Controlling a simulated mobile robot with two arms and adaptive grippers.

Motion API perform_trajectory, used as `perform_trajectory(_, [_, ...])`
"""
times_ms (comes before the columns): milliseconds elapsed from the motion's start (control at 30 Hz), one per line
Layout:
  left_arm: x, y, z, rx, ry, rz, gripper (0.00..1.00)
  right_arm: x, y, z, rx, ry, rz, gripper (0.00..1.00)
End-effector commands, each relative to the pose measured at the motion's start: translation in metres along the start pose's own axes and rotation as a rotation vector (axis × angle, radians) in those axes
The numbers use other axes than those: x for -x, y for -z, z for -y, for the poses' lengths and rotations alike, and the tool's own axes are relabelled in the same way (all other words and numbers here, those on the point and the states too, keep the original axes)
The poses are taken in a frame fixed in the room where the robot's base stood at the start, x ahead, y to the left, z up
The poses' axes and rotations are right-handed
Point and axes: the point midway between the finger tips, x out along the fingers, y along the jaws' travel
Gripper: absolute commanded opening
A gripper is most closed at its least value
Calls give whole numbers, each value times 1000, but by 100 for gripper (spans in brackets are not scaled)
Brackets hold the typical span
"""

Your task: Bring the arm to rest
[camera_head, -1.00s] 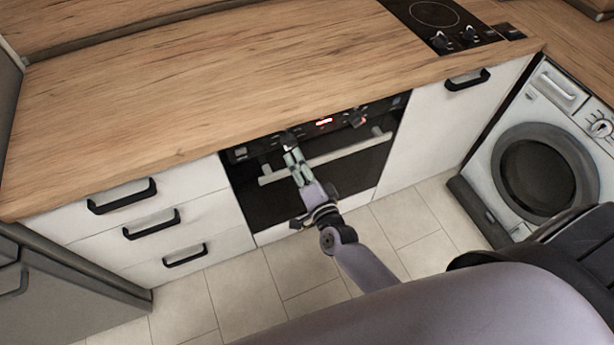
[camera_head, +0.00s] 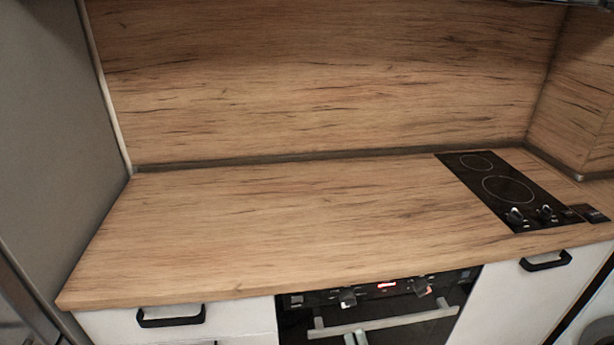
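Only a small pale piece (camera_head: 355,338), which looks like the tip of my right gripper, shows at the bottom edge in the head view. It is just below the oven handle (camera_head: 400,317). The rest of that gripper and its arm are out of frame, so I cannot tell whether it is open or shut, or whether it touches the handle. My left gripper is not in view. The oven (camera_head: 300,322) under the worktop shows its knobs and a small red display; its door looks closed, though its lower part is cut off.
The oak worktop (camera_head: 270,225) is bare up to the splashback (camera_head: 330,80). A black hob (camera_head: 490,175) is set in at the right. A black drawer handle (camera_head: 170,317) and a cupboard handle (camera_head: 545,262) stick out in front. A grey tall unit (camera_head: 45,130) stands at the left.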

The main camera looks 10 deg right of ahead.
Motion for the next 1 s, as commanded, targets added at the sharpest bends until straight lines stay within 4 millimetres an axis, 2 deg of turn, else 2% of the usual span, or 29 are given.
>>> perform_trajectory(67, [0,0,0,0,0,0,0,3,-9,-16,39,-32,29,54])
perform_trajectory(133, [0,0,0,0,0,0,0,9,-23,-42,110,-80,79,54])
perform_trajectory(167, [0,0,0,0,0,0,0,13,-31,-57,150,-108,109,54])
perform_trajectory(267, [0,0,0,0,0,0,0,36,-60,-118,310,-216,239,54])
perform_trajectory(300, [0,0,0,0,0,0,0,49,-71,-145,379,-261,300,54])
perform_trajectory(400, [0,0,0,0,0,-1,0,88,-95,-207,540,-367,458,54])
perform_trajectory(467, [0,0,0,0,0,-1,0,116,-105,-242,630,-425,558,54])
perform_trajectory(500, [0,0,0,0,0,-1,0,137,-111,-264,688,-463,627,54])
perform_trajectory(567, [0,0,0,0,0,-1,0,170,-118,-296,770,-516,734,54])
perform_trajectory(600, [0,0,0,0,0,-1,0,193,-120,-316,823,-549,808,54])
perform_trajectory(700, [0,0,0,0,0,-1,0,252,-123,-356,938,-620,987,54])
perform_trajectory(800, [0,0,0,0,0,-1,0,302,-120,-384,1023,-670,1141,54])
perform_trajectory(900, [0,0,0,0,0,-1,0,339,-116,-400,1077,-700,1253,54])
perform_trajectory(1000, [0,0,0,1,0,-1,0,360,-113,-407,1106,-715,1317,54])
